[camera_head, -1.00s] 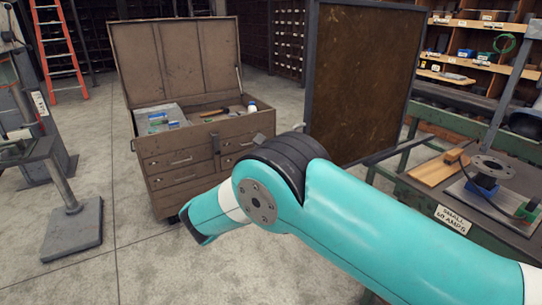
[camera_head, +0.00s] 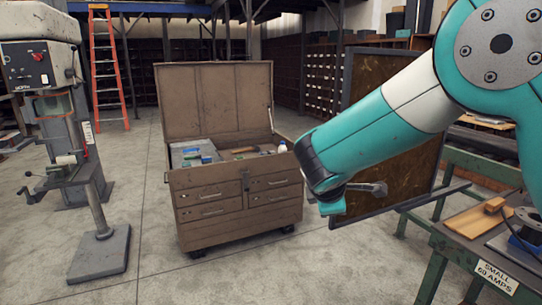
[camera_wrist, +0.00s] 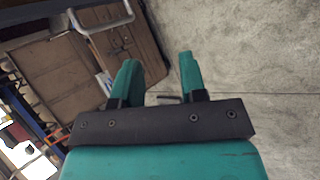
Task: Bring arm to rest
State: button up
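In the wrist view, my gripper (camera_wrist: 158,62) shows two teal fingers standing apart from a dark crossbar. It is open, with nothing held between the fingers. In the head view, my teal and white arm comes in from the upper right and reaches down to the left. Its end is in front of the right side of the brown tool chest (camera_head: 238,212).
The tool chest's lid (camera_head: 215,100) is up. A drill press (camera_head: 62,110) stands at the left, with an orange ladder (camera_head: 107,70) behind. A dark framed board (camera_head: 405,172) and a green-framed workbench (camera_head: 440,250) stand at the right. The front floor is clear.

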jog(key=s+r+m+g+y, duration=0.2)
jog(key=s+m, duration=0.1)
jog(key=s, duration=0.8)
jog(key=s+r+m+g+y, duration=0.2)
jog(key=s+m+g+y, duration=0.1)
jog(key=s, duration=0.9)
jog(key=s+r+m+g+y, duration=0.2)
jog(key=s+m, duration=0.2)
jog(key=s, duration=0.7)
jog(key=shift+s+d+r+g+y, duration=0.15)
jog(key=shift+d+r+g+y, duration=0.1)
jog(key=shift+g+y, duration=0.15)
